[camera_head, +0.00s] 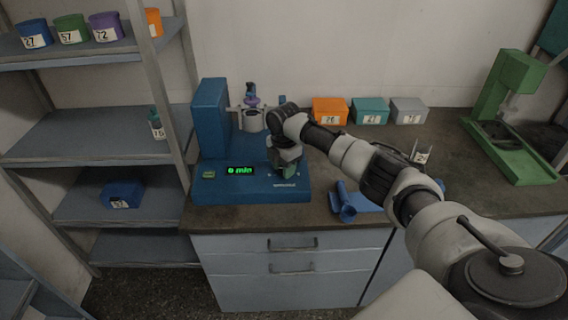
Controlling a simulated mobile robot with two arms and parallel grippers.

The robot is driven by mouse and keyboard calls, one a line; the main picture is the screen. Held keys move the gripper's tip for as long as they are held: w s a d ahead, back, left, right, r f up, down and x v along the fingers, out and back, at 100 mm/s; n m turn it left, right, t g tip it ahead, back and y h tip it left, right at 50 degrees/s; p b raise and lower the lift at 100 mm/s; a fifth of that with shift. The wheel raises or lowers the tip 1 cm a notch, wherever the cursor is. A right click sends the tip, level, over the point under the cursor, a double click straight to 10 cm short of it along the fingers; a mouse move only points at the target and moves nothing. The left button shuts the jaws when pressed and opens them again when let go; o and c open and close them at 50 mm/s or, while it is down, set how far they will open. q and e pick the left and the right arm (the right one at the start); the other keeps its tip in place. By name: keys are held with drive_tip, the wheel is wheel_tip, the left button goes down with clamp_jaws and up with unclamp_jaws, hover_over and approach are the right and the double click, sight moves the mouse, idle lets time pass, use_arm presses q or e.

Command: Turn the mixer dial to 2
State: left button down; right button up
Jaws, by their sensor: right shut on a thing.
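The blue mixer (215,190) stands on the counter left of centre, with a tall blue column at its back left. Its display (240,170) glows green and appears to read "0 min". A small pale green button (209,174) sits left of the display. My right gripper (287,172) is over the right part of the mixer's front panel, pointing down. It is shut on the dial, which is mostly hidden; a dark green bit shows at the fingertips. The dial's setting cannot be read. My left gripper is not in view.
Orange (330,110), teal (370,110) and grey (409,110) numbered boxes stand along the wall. A blue object (348,204) lies right of the mixer. A green stand (510,90) is at the far right. Shelves (90,136) with bins are at the left.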

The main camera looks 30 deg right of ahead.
drive_tip(key=m+p, duration=0.2)
drive_tip(key=shift+r+m, duration=0.2)
drive_tip(key=shift+m, duration=0.1)
drive_tip(key=m+p, duration=0.2)
drive_tip(key=shift+m, duration=0.4)
drive_tip(key=m+p, duration=0.3)
drive_tip(key=m, duration=0.2)
drive_tip(key=m+p, duration=0.2)
drive_tip(key=m, duration=0.4)
drive_tip(key=shift+f+p, duration=0.1)
drive_tip(key=shift+p, duration=0.2)
drive_tip(key=m+p, duration=0.1)
drive_tip(key=m, duration=0.4)
drive_tip(key=shift+m, duration=0.3)
drive_tip(key=shift+f+m+p, duration=0.1)
drive_tip(key=shift+m+p, duration=0.2)
drive_tip(key=o, duration=0.9)
